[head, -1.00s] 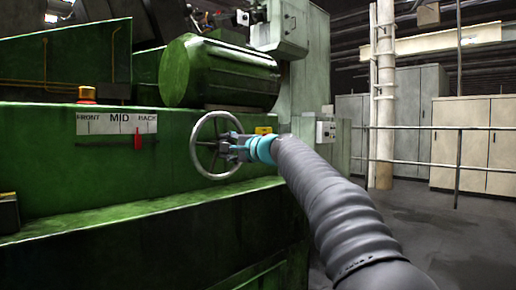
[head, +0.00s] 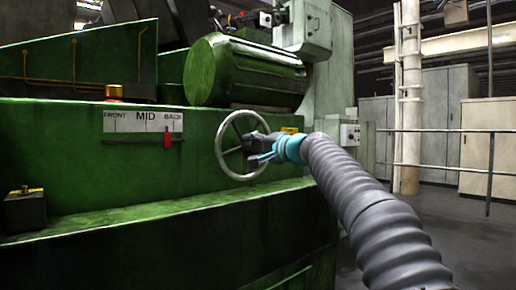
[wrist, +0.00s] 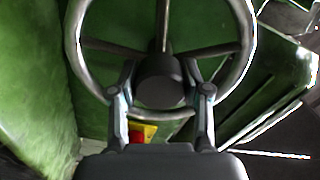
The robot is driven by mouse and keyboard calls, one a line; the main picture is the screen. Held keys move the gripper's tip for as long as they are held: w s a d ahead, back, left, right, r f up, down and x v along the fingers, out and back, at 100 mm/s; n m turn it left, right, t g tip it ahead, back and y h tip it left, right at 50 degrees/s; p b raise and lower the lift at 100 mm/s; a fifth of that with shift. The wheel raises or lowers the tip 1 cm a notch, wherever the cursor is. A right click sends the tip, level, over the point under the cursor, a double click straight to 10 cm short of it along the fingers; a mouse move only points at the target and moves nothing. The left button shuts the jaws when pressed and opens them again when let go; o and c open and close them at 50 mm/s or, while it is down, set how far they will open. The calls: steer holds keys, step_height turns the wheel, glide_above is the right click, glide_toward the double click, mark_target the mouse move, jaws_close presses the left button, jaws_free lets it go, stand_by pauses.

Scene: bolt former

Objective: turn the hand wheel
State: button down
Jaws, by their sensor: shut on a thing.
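The hand wheel (head: 222,160) is a pale metal ring with spokes on the front of the green machine. It fills the top of the wrist view (wrist: 246,60). My gripper (head: 256,147) reaches the wheel's middle from the right. In the wrist view, my gripper (wrist: 162,74) has one finger on each side of the dark round hub (wrist: 160,82) and is shut on it. The white scale (head: 125,122) reads FRONT, MID, BACK. Its red pointer (head: 167,139) stands close to BACK. The gripper hides part of the wheel's right side in the head view.
A green motor drum (head: 240,75) sits above the wheel. A green ledge (head: 150,215) juts out below. A railing (head: 491,165) and cabinets stand at the right, with open floor before them.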

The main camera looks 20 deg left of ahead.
steer(key=c, duration=0.5)
jaws_free()
steer(key=shift+a, duration=0.15)
steer(key=shift+d, duration=0.2)
steer(key=shift+s+d, duration=0.2)
steer(key=shift+d, duration=0.05)
steer(key=v, duration=1.1)
steer(key=shift+s+d, duration=0.1)
